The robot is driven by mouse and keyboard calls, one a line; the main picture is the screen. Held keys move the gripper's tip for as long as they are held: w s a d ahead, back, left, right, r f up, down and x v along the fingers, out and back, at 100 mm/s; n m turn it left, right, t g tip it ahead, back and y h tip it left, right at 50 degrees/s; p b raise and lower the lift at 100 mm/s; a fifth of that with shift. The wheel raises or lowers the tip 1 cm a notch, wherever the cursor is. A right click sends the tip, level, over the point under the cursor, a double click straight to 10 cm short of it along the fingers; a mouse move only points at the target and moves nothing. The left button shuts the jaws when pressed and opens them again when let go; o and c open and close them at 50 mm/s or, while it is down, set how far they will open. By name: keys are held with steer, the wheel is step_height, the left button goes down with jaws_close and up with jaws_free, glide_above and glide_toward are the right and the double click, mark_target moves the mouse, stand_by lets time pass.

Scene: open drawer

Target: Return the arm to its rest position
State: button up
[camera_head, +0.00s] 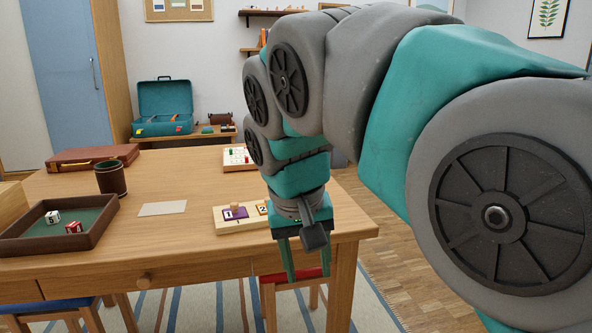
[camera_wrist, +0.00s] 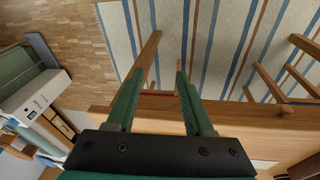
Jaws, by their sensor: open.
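My arm comes in from the right in the head view and bends down over the near right part of the wooden table (camera_head: 165,230). My gripper (camera_head: 308,277) hangs with its fingers pointing down in front of the table's near edge. Its two green fingers are apart with nothing between them. In the wrist view my gripper (camera_wrist: 160,90) is also open and empty, with the table edge (camera_wrist: 255,115) close by and the striped rug (camera_wrist: 215,45) below. My arm hides part of the table's right side.
A dice tray (camera_head: 100,240), a cup (camera_head: 111,177), a card (camera_head: 162,208) and a number board (camera_head: 240,218) are on the table. The front has a drawer with a round knob (camera_head: 144,281), which looks shut. A red-seated stool (camera_head: 290,280) stands behind my fingers. Floor (camera_head: 395,260) is clear at right.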

steer(key=s+d+f+g, duration=0.2)
steer(key=s+d+f, duration=0.4)
steer(key=s+f, duration=0.4)
steer(key=s+d+f+m+g+y, duration=0.1)
steer(key=s+d+f+g, duration=0.1)
steer(key=s+d+f, duration=0.5)
steer(key=s+f, duration=0.3)
steer(key=shift+s+d+f, duration=0.15)
steer(key=shift+s+f, duration=0.05)
